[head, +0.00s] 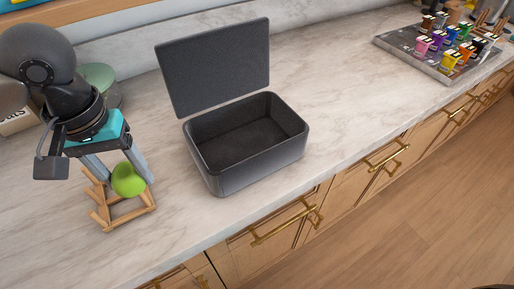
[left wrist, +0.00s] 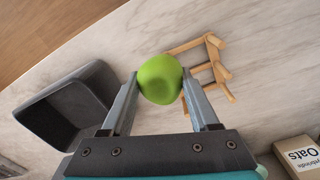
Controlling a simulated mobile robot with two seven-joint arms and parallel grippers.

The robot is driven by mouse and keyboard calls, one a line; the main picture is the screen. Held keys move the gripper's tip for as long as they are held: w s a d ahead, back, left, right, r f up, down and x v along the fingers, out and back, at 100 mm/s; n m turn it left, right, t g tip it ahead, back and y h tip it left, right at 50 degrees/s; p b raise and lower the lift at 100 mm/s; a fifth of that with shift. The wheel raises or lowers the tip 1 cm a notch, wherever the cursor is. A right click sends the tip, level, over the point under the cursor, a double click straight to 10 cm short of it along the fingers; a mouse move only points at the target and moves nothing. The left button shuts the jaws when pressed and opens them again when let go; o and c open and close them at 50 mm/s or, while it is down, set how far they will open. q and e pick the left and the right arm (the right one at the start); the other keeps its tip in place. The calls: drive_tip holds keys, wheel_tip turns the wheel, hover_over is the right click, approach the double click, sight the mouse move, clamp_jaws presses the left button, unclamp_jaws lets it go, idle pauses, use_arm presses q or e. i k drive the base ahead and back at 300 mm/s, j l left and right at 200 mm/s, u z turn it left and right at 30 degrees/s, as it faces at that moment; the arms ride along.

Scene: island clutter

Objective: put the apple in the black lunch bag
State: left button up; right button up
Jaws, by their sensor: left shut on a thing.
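The green apple (head: 128,180) is between the two fingers of my left gripper (head: 122,172), which is shut on it. It is at or just above a small wooden stand (head: 104,211); I cannot tell whether they touch. In the left wrist view the apple (left wrist: 160,79) sits between the fingertips, with the wooden stand (left wrist: 213,48) beside it. The black lunch bag (head: 246,171) stands on the counter to the right of the gripper, its lid up and its inside empty. It also shows in the left wrist view (left wrist: 62,112). My right gripper is not in view.
A grey tray (head: 407,49) with several colourful small items stands at the far right of the marble counter (head: 338,75). A green round thing (head: 98,76) is behind my left arm, and an oats box (left wrist: 299,156) is nearby. Counter between stand and bag is clear.

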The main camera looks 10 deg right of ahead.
sight(267, 140)
drive_tip(key=i+l+z, duration=0.1)
drive_tip(key=l+z, duration=0.15)
drive_tip(key=z, duration=0.25)
drive_tip(key=i+l+z, duration=0.1)
drive_tip(key=z, duration=0.4)
drive_tip(key=i+l, duration=0.1)
drive_tip(key=l, duration=0.05)
